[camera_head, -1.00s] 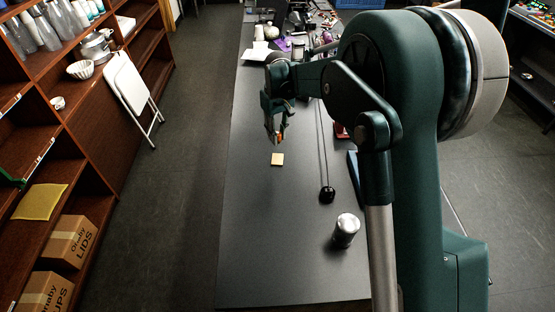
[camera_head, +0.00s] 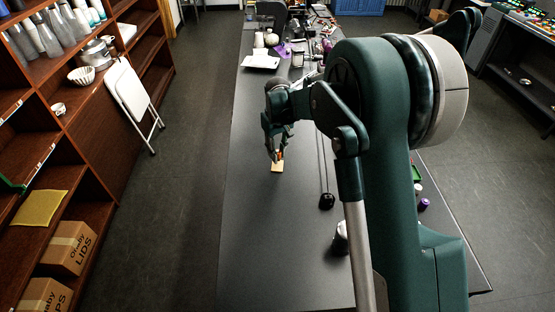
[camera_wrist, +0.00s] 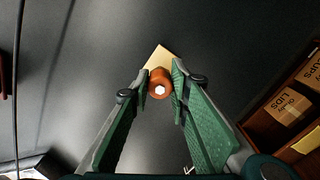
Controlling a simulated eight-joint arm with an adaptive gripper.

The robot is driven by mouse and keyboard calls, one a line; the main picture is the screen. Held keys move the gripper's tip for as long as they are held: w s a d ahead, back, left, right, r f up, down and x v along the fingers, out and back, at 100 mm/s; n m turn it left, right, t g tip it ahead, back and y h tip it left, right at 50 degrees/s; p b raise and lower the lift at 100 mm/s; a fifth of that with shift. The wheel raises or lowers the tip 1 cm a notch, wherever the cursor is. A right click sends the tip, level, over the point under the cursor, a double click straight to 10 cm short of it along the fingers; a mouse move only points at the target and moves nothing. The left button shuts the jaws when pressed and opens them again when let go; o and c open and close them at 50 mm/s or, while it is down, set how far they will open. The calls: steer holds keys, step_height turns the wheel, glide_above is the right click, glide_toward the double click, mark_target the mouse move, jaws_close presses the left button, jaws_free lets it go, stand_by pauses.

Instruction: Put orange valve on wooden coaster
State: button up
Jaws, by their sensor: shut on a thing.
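The orange valve (camera_wrist: 159,83) is between the fingertips of my gripper (camera_wrist: 160,88) in the wrist view, with a pale round end facing the camera. My gripper is shut on it. The wooden coaster (camera_wrist: 159,58) is a pale square on the dark table, just beyond the valve and partly hidden by it and the fingers. In the head view, my gripper (camera_head: 275,153) points down at the coaster (camera_head: 277,168), and a bit of orange (camera_head: 280,154) shows at its tips. I cannot tell whether the valve touches the coaster.
A black round object (camera_head: 326,202) with a thin cord lies right of the coaster. A metallic can (camera_head: 340,238) stands nearer, partly hidden by my arm. Mixed items crowd the table's far end. The table (camera_head: 255,240) is clear left of and in front of the coaster.

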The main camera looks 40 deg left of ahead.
steer(key=shift+f, duration=1.85)
steer(key=shift+f, duration=0.2)
steer(key=o, duration=1)
steer(key=shift+c, duration=0.2)
steer(key=shift+r, duration=0.25)
step_height(320, 180, up, 12)
steer(key=shift+f, duration=0.1)
steer(key=shift+d, duration=0.1)
